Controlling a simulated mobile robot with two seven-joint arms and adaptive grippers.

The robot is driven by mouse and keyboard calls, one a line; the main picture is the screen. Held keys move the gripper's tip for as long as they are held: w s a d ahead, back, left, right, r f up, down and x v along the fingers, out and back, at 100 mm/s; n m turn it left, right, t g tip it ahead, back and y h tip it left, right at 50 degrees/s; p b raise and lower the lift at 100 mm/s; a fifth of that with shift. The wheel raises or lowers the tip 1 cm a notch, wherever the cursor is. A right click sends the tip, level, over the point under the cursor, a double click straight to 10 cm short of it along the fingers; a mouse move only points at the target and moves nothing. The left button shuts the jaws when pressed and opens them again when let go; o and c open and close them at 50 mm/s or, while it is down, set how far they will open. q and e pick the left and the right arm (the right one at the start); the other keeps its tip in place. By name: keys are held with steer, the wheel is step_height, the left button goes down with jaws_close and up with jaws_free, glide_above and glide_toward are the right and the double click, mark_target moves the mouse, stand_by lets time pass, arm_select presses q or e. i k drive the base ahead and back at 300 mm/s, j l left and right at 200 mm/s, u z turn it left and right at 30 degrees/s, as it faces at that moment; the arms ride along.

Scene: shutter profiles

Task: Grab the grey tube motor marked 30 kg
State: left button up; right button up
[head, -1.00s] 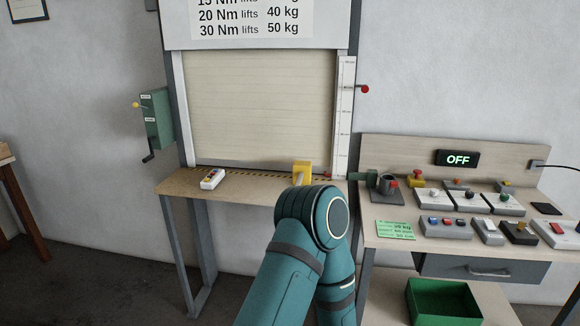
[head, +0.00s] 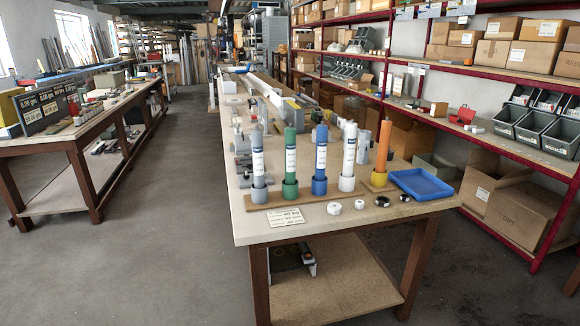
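Several upright tube motors stand in a row of coloured cups near the front edge of a long workbench in the head view. The grey tube motor (head: 258,160) is leftmost, in a grey cup (head: 259,194), with a white label too small to read. To its right are a green tube (head: 290,158), a blue tube (head: 320,160), a white tube (head: 348,160) and an orange tube (head: 384,147). No 30 kg mark can be made out. Neither of my grippers shows in the view.
A written card (head: 285,217) and several small round caps (head: 334,208) lie on the workbench (head: 400,211) before the row. A blue tray (head: 421,184) lies right. Red shelving with boxes (head: 492,52) stands at right. The grey aisle floor (head: 185,200) is clear.

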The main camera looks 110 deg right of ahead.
mark_target(256, 134)
steer(key=k+z, duration=0.1)
steer(key=z, duration=3.05)
steer(key=l, duration=0.75)
steer(key=i+l+z, duration=0.1)
steer(key=l, duration=0.7)
steer(key=i, duration=0.05)
